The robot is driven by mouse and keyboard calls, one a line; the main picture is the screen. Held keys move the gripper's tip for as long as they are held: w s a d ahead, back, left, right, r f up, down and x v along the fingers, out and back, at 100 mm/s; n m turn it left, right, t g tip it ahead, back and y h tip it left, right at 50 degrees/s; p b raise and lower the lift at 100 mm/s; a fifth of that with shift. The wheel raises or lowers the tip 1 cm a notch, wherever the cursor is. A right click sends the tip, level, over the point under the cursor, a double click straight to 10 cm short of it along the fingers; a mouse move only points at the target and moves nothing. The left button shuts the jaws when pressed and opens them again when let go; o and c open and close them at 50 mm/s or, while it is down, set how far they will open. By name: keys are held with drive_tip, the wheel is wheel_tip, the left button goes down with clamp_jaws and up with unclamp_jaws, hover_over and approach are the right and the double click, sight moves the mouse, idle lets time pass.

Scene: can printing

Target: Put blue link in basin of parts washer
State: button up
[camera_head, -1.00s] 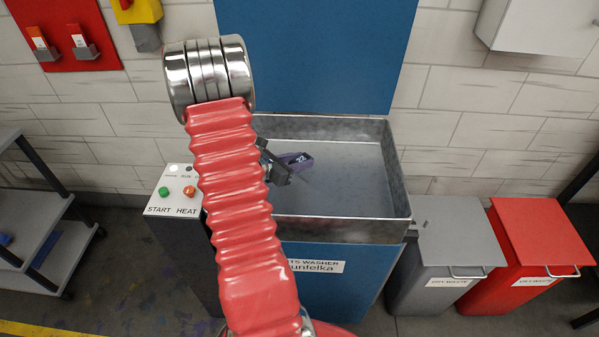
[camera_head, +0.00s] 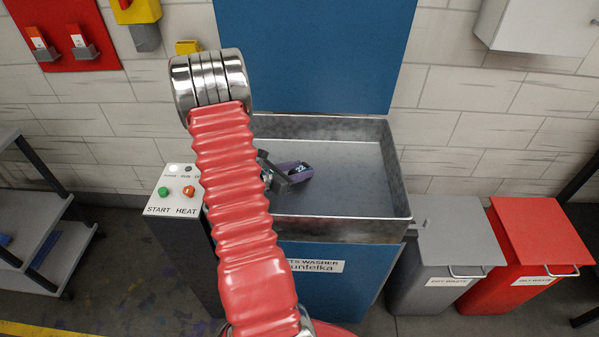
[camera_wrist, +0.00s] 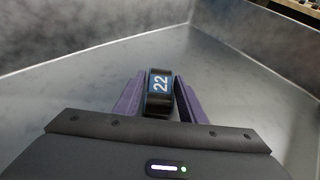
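The blue link (camera_wrist: 158,92) is a small dark blue-black piece marked "22". In the wrist view it sits between the two purple fingers of my gripper (camera_wrist: 160,84), which close in on its sides near the fingertips. In the head view, the link (camera_head: 304,168) and my gripper (camera_head: 290,170) are inside the basin of the parts washer, toward its left side. The basin (camera_head: 345,228) is an open grey metal tub. I cannot tell whether the link touches its floor. My red arm hides the basin's left part.
The basin's right side is clear. A panel with START and HEAT buttons (camera_head: 172,208) stands left of the basin. A grey bin (camera_head: 452,228) and a red bin (camera_head: 540,235) stand at right. A blue panel (camera_head: 310,50) rises behind the basin.

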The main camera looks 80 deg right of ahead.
drive_tip(key=shift+o, duration=1.2)
drive_tip(key=shift+r, duration=0.1)
drive_tip(key=v, duration=1.2)
drive_tip(key=shift+w+r, duration=0.1)
drive_tip(key=shift+r, duration=0.05)
